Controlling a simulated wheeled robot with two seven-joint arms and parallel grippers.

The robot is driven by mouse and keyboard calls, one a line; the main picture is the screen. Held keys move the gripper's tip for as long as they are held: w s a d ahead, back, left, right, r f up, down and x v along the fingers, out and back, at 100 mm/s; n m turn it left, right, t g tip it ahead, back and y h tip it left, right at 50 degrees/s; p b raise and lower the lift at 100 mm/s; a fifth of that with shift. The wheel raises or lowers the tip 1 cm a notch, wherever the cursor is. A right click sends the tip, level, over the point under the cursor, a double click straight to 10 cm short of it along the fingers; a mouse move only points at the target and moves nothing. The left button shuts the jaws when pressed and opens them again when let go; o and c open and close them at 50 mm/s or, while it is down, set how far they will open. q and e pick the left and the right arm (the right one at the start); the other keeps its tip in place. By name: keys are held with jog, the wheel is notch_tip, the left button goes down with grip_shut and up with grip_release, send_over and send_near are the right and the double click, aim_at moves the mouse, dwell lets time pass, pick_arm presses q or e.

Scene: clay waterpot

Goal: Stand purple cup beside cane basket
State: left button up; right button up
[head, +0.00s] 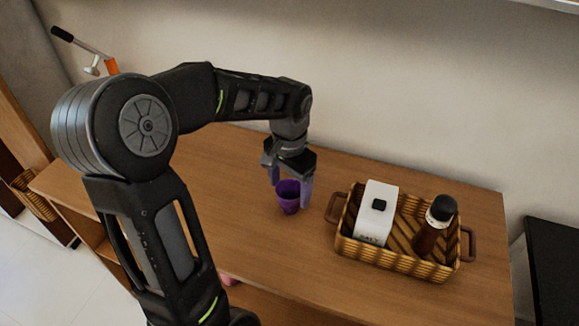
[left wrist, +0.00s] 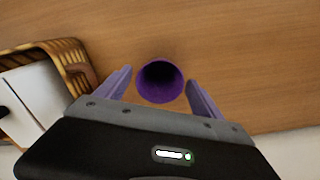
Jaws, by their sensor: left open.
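The purple cup (head: 288,197) stands upright on the wooden cabinet top, to the left of the cane basket (head: 395,262), with a small gap between them. My left gripper (head: 291,188) is open above and around the cup, one finger on each side. In the left wrist view the cup (left wrist: 160,82) shows its dark open mouth between the two purple fingers of my gripper (left wrist: 160,88), with gaps on both sides. The basket (left wrist: 72,62) is at the left of that view. My right gripper is not in view.
The basket holds a white salt box (head: 376,215) and a dark bottle with a black cap (head: 435,225). Its brown handle (head: 336,207) points toward the cup. The wooden top (head: 240,175) is bare around the cup. A wall runs behind.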

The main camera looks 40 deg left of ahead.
pick_arm(q)
notch_tip(320, 180, up, 8)
jog(key=shift+f, duration=0.15)
dwell(0.9)
